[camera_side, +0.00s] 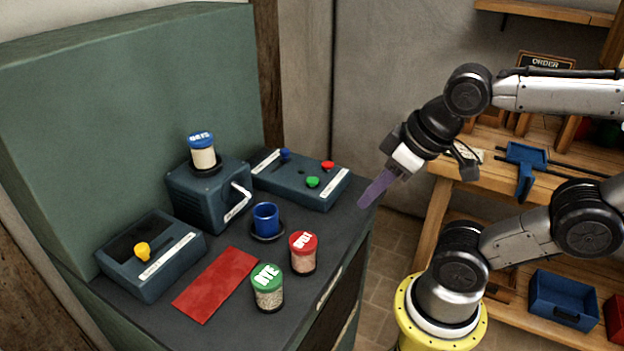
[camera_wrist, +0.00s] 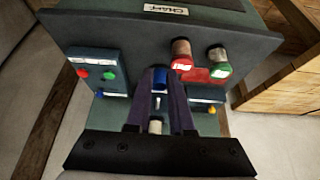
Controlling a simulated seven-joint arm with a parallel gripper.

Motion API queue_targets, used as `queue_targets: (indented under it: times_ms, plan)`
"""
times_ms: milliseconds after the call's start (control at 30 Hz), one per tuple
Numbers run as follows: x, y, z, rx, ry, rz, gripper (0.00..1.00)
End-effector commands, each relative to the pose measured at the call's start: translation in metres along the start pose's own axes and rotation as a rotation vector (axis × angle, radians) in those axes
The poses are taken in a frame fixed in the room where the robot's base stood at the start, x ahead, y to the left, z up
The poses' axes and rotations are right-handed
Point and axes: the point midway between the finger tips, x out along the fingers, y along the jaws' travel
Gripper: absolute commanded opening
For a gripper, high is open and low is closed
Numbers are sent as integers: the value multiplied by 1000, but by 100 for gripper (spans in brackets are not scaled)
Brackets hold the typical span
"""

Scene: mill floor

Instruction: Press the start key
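A dark teal control box (camera_side: 300,180) stands at the back right of the worktop. It carries a green button (camera_side: 312,182), a red button (camera_side: 327,165) and a blue knob (camera_side: 285,154); its labels are too small to read. In the wrist view the green button (camera_wrist: 108,75) and red button (camera_wrist: 82,73) show at the left. My gripper (camera_side: 362,204) is at the worktop's right edge, to the right of the box and apart from the buttons. In the wrist view my gripper (camera_wrist: 160,78) shows two purple fingers with an empty gap between them.
A mill (camera_side: 208,190) with an oats jar (camera_side: 203,152) stands left of the box. A blue cup (camera_side: 266,218), red-lidded jar (camera_side: 303,252), green-lidded rye jar (camera_side: 268,287), red mat (camera_side: 215,285) and yellow-knobbed box (camera_side: 150,255) occupy the worktop.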

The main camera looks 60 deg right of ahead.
Motion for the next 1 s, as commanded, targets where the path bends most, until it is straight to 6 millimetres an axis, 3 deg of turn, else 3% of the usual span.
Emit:
queue_targets:
  times_ms: [33, 100, 1000]
  plan:
    - [0, 0, 0, 0, 0, 0, 10]
    - [0, 0, 0, 0, 0, 0, 0]
    - [0, 0, 0, 0, 0, 0, 0]
